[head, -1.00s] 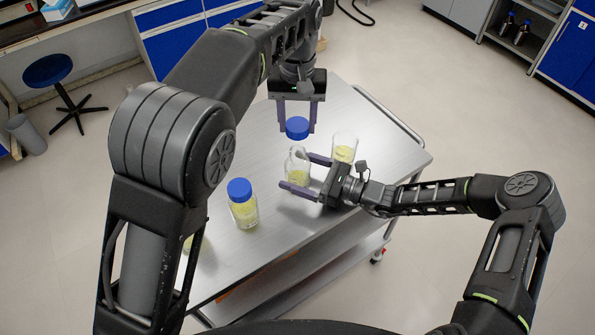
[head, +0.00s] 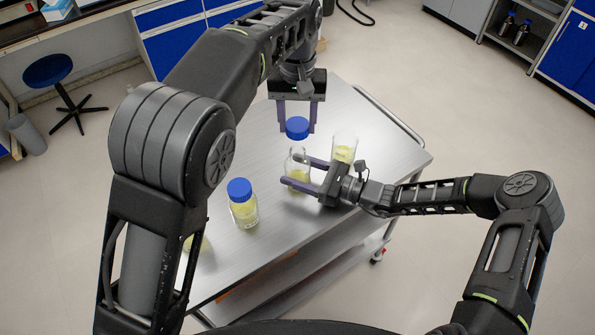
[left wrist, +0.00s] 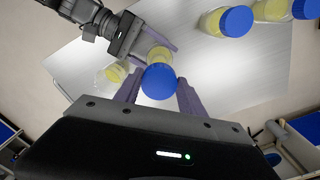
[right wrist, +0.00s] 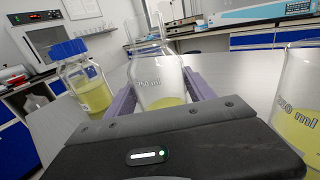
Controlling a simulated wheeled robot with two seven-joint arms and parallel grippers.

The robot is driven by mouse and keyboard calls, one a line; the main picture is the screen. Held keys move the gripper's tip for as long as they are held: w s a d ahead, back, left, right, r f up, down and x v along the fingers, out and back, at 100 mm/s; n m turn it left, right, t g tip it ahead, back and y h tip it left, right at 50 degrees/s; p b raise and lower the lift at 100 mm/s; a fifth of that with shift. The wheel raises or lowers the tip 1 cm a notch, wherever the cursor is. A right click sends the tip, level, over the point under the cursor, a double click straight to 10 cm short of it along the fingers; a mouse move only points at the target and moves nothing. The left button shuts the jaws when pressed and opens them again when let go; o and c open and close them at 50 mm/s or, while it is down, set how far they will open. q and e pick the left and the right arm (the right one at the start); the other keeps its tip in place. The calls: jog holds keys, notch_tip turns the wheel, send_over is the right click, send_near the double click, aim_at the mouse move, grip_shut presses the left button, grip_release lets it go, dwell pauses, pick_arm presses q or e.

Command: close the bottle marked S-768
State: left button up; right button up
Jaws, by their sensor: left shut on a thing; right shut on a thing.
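An open clear bottle (head: 297,172) with yellow liquid stands upright on the metal cart. My right gripper (head: 296,171) is shut on its body from the side; the right wrist view shows the glass (right wrist: 160,82) between the fingers. My left gripper (head: 297,128) points down over it and is shut on a blue cap (head: 297,126), held above the bottle's neck. The cap (left wrist: 159,82) hides part of the bottle (left wrist: 160,56) in the left wrist view. I cannot read any S-768 mark.
A bottle with a blue cap (head: 242,206) stands to the left on the cart (head: 262,235). A clear beaker (head: 344,147) with yellow liquid stands close on the right. More yellow glassware (head: 196,243) is partly hidden by my left arm. The cart's back right is clear.

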grip_shut()
pick_arm(q)
send_over(297, 152)
jog(key=shift+f, duration=2.5)
jog(key=shift+f, duration=0.1)
jog(key=shift+f, duration=0.8)
jog(key=shift+f, duration=0.6)
